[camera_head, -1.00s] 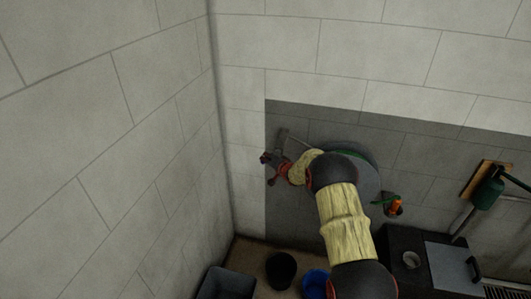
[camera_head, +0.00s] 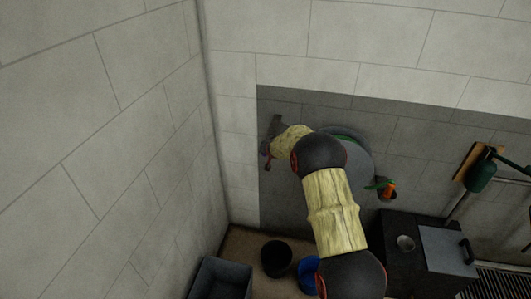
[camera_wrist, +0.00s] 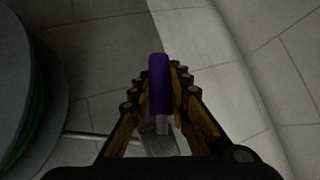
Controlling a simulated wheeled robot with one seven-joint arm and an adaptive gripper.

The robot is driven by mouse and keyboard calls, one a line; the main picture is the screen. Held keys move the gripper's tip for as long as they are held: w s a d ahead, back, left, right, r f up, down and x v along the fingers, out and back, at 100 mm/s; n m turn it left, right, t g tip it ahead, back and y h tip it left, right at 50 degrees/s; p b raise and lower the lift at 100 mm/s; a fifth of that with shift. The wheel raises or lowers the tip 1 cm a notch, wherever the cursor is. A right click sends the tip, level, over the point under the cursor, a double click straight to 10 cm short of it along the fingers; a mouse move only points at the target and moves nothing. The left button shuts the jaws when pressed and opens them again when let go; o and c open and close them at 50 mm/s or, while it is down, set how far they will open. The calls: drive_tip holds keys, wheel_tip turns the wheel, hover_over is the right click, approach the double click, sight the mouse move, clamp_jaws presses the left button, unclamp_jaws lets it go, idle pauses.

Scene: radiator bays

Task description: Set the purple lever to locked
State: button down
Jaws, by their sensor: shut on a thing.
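The purple lever (camera_wrist: 159,85) shows in the middle of the wrist view, with its purple grip between the two fingers of my gripper (camera_wrist: 160,88). My gripper is shut on this grip. A pale grey stem and base (camera_wrist: 160,140) show behind it, partly hidden by the gripper. In the head view my gripper (camera_head: 267,153) is at the dark wall panel near the room corner, beside a grey bar (camera_head: 277,121). The purple grip cannot be made out there. I cannot read any locked mark.
A large grey disc with a green edge (camera_head: 358,159) is right of my gripper, partly behind my arm. An orange and green fitting (camera_head: 388,189) is further right. A black bucket (camera_head: 277,258), a blue bucket (camera_head: 309,272) and a grey bin (camera_head: 222,279) stand below.

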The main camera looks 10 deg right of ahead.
drive_tip(key=shift+d+n+h+b, duration=0.25)
drive_tip(key=shift+n+h+b, duration=0.05)
drive_tip(key=shift+b, duration=1.45)
drive_tip(key=shift+s+d+f+g+h+b, duration=0.2)
drive_tip(key=shift+g+h+b, duration=0.1)
drive_tip(key=shift+b, duration=0.95)
drive_tip(key=shift+d+b, duration=0.1)
drive_tip(key=shift+b, duration=0.5)
drive_tip(key=shift+d+r+n+b, duration=0.1)
drive_tip(key=shift+r+n+b, duration=0.05)
drive_tip(key=shift+n+b, duration=0.2)
drive_tip(key=c, duration=1.7)
unclamp_jaws()
drive_tip(key=shift+o, duration=0.2)
drive_tip(key=shift+s, duration=0.15)
drive_tip(key=v, duration=1.1)
drive_tip(key=shift+a+r+g, duration=0.25)
drive_tip(key=shift+r+g, duration=0.05)
drive_tip(key=shift+r, duration=0.1)
